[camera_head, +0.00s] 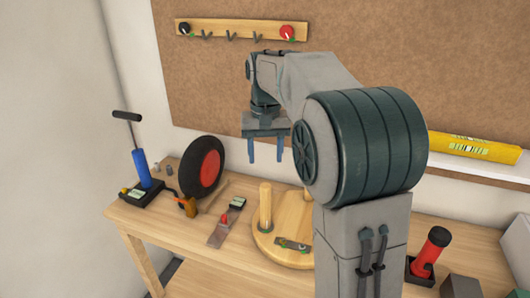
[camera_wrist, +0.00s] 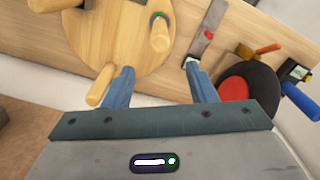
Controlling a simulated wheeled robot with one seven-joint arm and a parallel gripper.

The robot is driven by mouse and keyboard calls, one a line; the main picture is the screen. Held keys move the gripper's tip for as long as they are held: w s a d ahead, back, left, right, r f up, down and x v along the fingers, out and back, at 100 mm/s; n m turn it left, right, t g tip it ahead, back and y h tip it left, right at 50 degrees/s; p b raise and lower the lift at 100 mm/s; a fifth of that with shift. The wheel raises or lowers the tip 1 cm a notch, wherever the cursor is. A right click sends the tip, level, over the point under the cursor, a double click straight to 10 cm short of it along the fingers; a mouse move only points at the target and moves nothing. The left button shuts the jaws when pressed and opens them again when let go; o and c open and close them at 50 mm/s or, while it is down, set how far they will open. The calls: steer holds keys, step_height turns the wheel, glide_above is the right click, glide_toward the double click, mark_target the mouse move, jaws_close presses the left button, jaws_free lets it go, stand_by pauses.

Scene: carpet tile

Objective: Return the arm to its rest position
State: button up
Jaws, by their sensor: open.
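My gripper (camera_head: 266,150) hangs above the workbench in the head view, its two blue fingers pointing down and spread apart with nothing between them. The wrist view shows the same open fingers (camera_wrist: 160,86) with empty space between the tips. My arm rises from the lower right and bends left toward the board, hiding part of the bench behind it. Below the gripper, a round wooden piece (camera_head: 264,242) with upright pegs lies on the bench; it also shows in the wrist view (camera_wrist: 115,45). The gripper is apart from it.
The wooden bench (camera_head: 160,226) holds a black wheel with a red hub (camera_head: 203,167), a blue hand pump (camera_head: 142,168), a scraper (camera_head: 218,232) and a red-black cylinder (camera_head: 430,250). A hook rail (camera_head: 241,29) hangs behind. A yellow box (camera_head: 474,147) sits on a ledge at right.

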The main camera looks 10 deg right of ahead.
steer(key=s+f+n+t, duration=0.1)
steer(key=s+f, duration=0.3)
steer(key=s, duration=0.8)
steer(key=s+f+t, duration=0.2)
steer(key=s+f, duration=0.2)
steer(key=s, duration=0.8)
steer(key=shift+f+n, duration=0.35)
steer(key=shift+n, duration=0.05)
steer(key=shift+s+a, duration=0.1)
stand_by(0.4)
